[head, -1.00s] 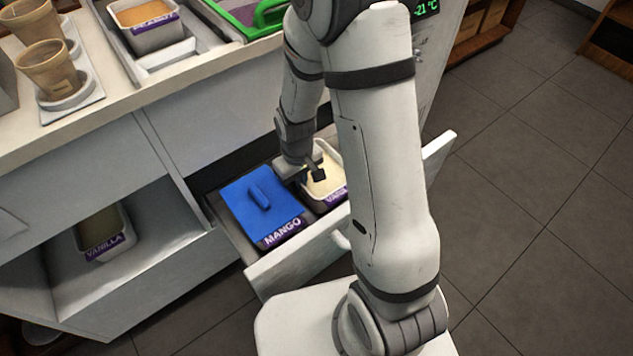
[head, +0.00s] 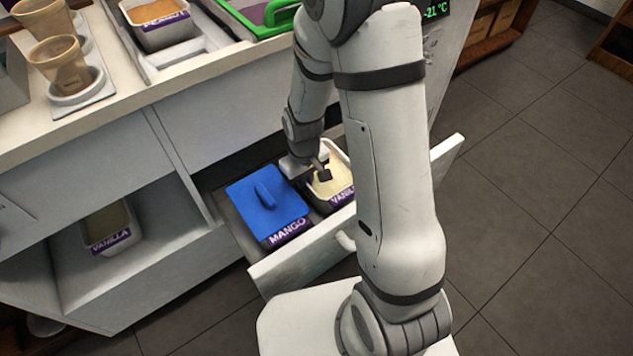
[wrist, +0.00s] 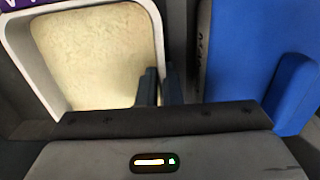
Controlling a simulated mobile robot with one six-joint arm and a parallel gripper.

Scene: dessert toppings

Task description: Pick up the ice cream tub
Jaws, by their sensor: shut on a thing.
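An open white vanilla tub (head: 341,197) with pale yellow ice cream and a purple label sits in the pulled-out drawer (head: 300,264), partly hidden behind my arm. In the wrist view the tub (wrist: 157,22) fills the upper left. My gripper (head: 320,175) reaches down at the tub's left side. Its two dark fingers (wrist: 160,86) are shut on the tub's side wall, one inside over the ice cream and one outside, beside the mango tub. The tub looks upright and still inside the drawer.
A mango tub with a blue handled lid (head: 265,212) stands close beside it in the drawer. Another vanilla tub (head: 108,232) is on the lower shelf at left.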

